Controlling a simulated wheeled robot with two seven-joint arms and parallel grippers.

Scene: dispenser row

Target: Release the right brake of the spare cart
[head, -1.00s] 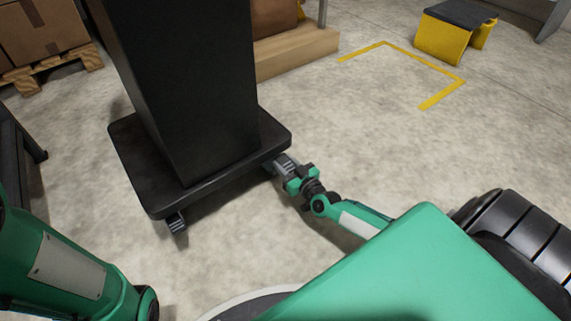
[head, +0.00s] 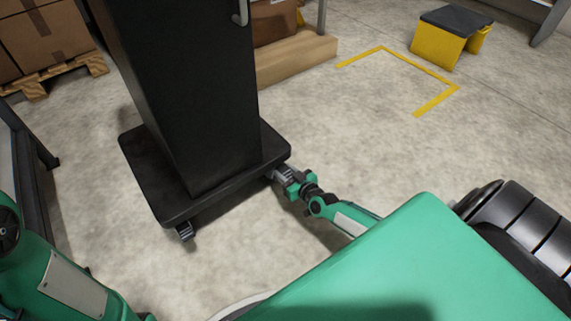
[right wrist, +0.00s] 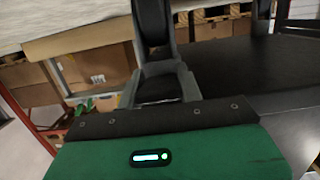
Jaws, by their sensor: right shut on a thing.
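The spare cart is a tall black cabinet (head: 190,100) on a flat black base (head: 150,175). A front caster (head: 184,232) shows under its near corner. The right caster with its grey brake part (head: 272,175) shows at the right end of the base. My right gripper (head: 288,179) is low at that caster and shut on the brake part. In the right wrist view the grey brake part (right wrist: 167,85) lies against the gripper's jaw (right wrist: 160,118), with the dark wheel (right wrist: 152,25) beyond. The jaws hide the exact pedal angle. My left arm shows at the left edge, its gripper out of view.
Cardboard boxes (head: 45,45) stand on a pallet at the back left. A wooden platform (head: 300,62) lies behind the cart. A yellow step stool (head: 438,45) and yellow floor tape (head: 420,65) are at the back right. The floor right of the cart is clear.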

